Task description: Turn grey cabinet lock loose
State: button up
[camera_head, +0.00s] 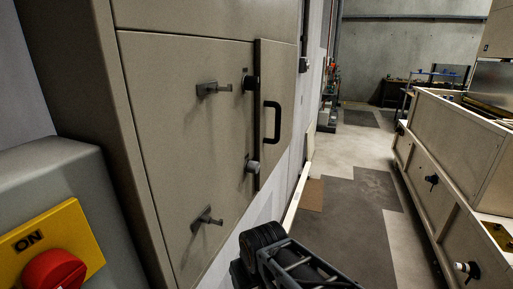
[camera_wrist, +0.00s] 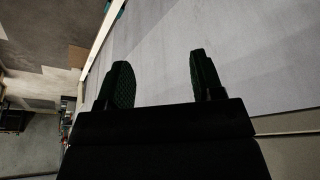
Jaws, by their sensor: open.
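The grey-beige cabinet (camera_head: 180,140) stands at left centre in the head view, its door shut. Along the door's right edge are an upper dark round fitting (camera_head: 251,83), a lower pale knob-like fitting (camera_head: 252,165) and a black pull handle (camera_head: 271,122). Two bracket-like fittings (camera_head: 212,89) (camera_head: 206,219) stick out from the door's face. I cannot tell which fitting is the lock. My gripper (camera_wrist: 160,80) is open and empty in the wrist view, its two dark fingers spread before a pale grey surface. My arm shows below and right of the cabinet door, apart from it.
A grey box with a yellow ON plate and red knob (camera_head: 55,269) stands close at left. A long beige machine (camera_head: 430,150) lines the right side. The floor between (camera_head: 345,215) is open towards the back wall.

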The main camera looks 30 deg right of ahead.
aim_at(253, 167)
jog(key=k, duration=1.25)
jog(key=u, duration=0.2)
jog(key=i, duration=0.8)
jog(key=z, duration=0.2)
